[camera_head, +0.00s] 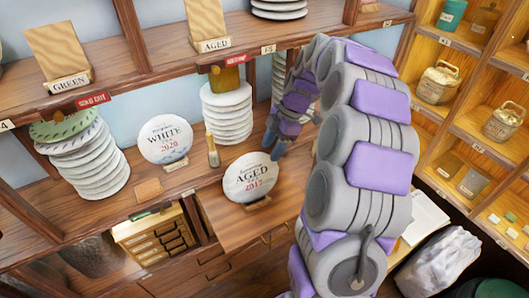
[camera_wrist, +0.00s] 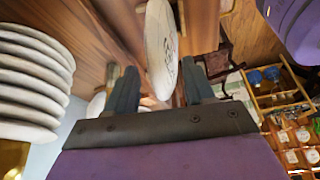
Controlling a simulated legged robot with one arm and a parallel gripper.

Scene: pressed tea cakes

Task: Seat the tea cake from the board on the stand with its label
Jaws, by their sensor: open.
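A round white tea cake (camera_head: 250,178) marked "AGED 2017" stands near upright on a small wooden rest on the pull-out board (camera_head: 225,235). An empty wooden stand (camera_head: 207,18) labelled "AGED" is on the upper shelf. Another empty stand (camera_head: 56,52) there is labelled "GREEN". My gripper (camera_head: 275,145) is open, just above and right of the cake's top edge. In the wrist view, a cake (camera_wrist: 161,48) shows edge-on beyond and between the spread fingers of my gripper (camera_wrist: 160,90). I cannot tell whether either finger touches it.
A "WHITE 2020" cake (camera_head: 163,139) stands on the lower shelf. Stacks of pale cakes are left (camera_head: 88,165) and behind the board (camera_head: 227,112), and a small brush-like object (camera_head: 212,152) stands between. Shelf posts (camera_head: 131,35) divide the bays. Cubbies with jars (camera_head: 438,83) are at right.

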